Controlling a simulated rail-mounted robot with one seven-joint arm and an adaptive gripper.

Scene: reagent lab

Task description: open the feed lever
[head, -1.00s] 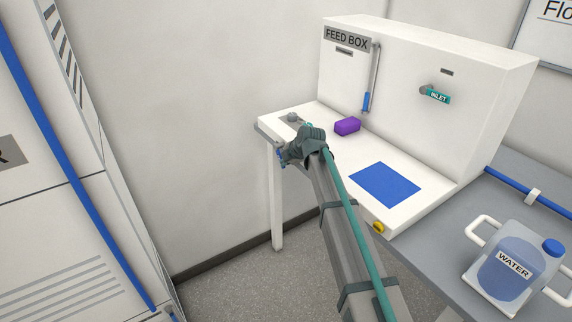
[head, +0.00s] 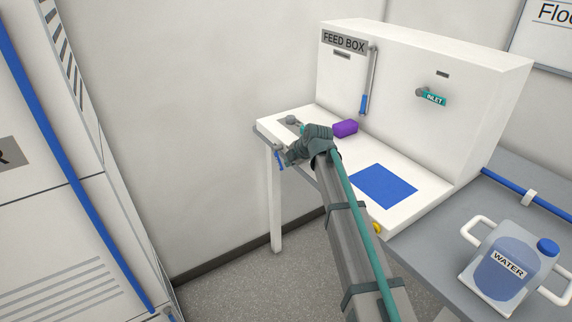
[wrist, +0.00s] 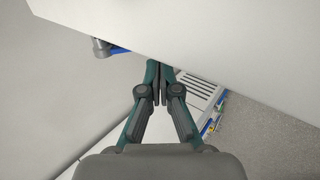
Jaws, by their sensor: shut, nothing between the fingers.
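The feed box (head: 420,75) is a white cabinet with a "FEED BOX" label. On its front a grey lever with a blue grip (head: 364,104) hangs down. A teal lever marked "INLET" (head: 433,98) points right. Another small blue handle (head: 280,160) is at the left end of the white ledge; a grey hub with a blue bar (wrist: 118,50) shows at upper left in the wrist view. Which one is the feed lever is not labelled. My gripper (wrist: 160,68) is shut and empty, by the ledge's edge, apart from the hub. In the head view my wrist hides its fingertips.
The white ledge (head: 335,152) carries a purple block (head: 345,128) and a blue square (head: 383,186). A yellow button (head: 376,228) is on its front edge. A water jug (head: 505,262) stands on the grey bench at right. The floor left of the ledge is clear.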

